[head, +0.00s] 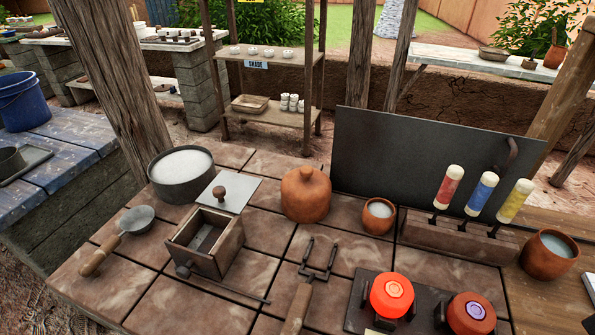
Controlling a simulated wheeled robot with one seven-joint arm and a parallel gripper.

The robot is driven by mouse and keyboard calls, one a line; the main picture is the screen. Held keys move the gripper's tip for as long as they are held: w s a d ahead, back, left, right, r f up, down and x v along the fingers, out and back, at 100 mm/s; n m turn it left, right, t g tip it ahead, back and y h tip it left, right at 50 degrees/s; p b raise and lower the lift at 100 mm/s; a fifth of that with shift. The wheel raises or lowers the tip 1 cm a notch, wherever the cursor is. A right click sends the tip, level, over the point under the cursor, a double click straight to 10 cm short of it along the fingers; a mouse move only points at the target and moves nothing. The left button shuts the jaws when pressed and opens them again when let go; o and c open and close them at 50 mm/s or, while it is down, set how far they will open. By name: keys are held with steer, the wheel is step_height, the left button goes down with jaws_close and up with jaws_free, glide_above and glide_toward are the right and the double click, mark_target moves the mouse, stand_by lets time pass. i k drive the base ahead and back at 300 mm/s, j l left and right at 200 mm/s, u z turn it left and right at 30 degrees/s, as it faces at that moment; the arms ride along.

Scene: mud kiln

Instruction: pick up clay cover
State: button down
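A rounded terracotta clay piece with a small knob on top (306,195) stands upright on the brown tiled worktop (265,165), right of the middle back; it looks like the clay cover. I cannot tell whether it is a lid over something or one closed pot. Nothing touches its visible sides. A light grey square plate with a round brown knob (242,192) rests over the back of a small open wooden box (225,252), to its left. My gripper is not in view.
A small clay cup (379,216) stands close to the right of the clay piece. A pot of white material (182,175) is at left, tongs (298,303) lie in front, and a glowing orange pot (391,294) is front right. A dark upright panel (420,160) stands behind.

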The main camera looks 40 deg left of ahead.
mark_target(306, 191)
steer(key=j+u, duration=0.2)
steer(key=u, duration=0.15)
steer(key=k+j+u, duration=0.1)
steer(key=u, duration=0.25)
steer(key=j+u, duration=0.35)
steer(key=l, duration=0.1)
